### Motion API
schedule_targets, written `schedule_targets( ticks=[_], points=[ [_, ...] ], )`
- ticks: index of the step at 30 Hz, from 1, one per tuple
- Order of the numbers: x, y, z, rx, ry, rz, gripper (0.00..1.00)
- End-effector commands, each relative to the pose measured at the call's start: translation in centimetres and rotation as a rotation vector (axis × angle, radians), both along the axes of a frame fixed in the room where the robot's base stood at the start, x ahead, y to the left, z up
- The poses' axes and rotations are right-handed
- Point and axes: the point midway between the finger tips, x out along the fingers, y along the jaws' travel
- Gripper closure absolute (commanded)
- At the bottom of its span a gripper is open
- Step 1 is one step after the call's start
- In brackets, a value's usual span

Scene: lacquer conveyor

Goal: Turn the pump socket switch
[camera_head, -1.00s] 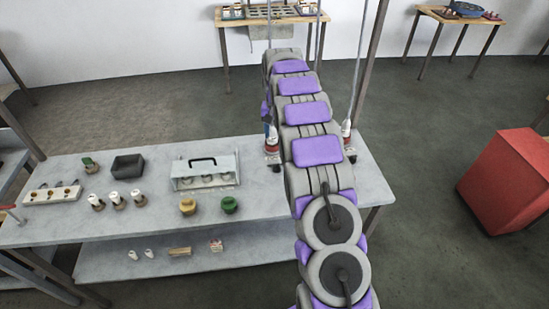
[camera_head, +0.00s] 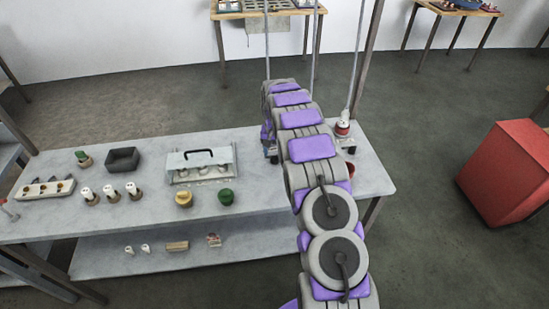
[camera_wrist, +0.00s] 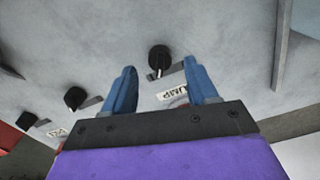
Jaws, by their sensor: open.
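In the wrist view a black rotary switch (camera_wrist: 158,57) with a pale pointer sits on a grey surface, beside a white label (camera_wrist: 172,94) that partly reads as "PUMP". My gripper (camera_wrist: 160,67) is open, with its two blue fingers apart. The switch shows between and slightly beyond the fingertips, and nothing is held. I cannot tell whether a finger touches it.
Two more black switches, one nearer (camera_wrist: 75,97) and one farther (camera_wrist: 27,120), lie to the left in the wrist view. A lidded case (camera_head: 200,163), a black bin (camera_head: 122,159) and several small items stand left of my arm. A red box (camera_head: 505,172) stands right.

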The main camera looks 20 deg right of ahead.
Motion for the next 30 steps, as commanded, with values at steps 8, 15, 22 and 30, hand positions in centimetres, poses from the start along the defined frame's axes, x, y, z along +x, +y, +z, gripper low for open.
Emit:
schedule_targets(
  ticks=[8, 15, 22, 30],
  points=[
    [0.0, 0.0, -2.7, 0.000, 0.000, 0.000, 0.42],
    [0.0, 0.0, -2.9, 0.000, -0.001, -0.001, 0.42],
    [0.0, 0.0, -2.9, -0.001, -0.001, 0.000, 0.56],
    [0.0, 0.0, -2.9, -0.001, -0.001, 0.000, 0.82]
  ],
)
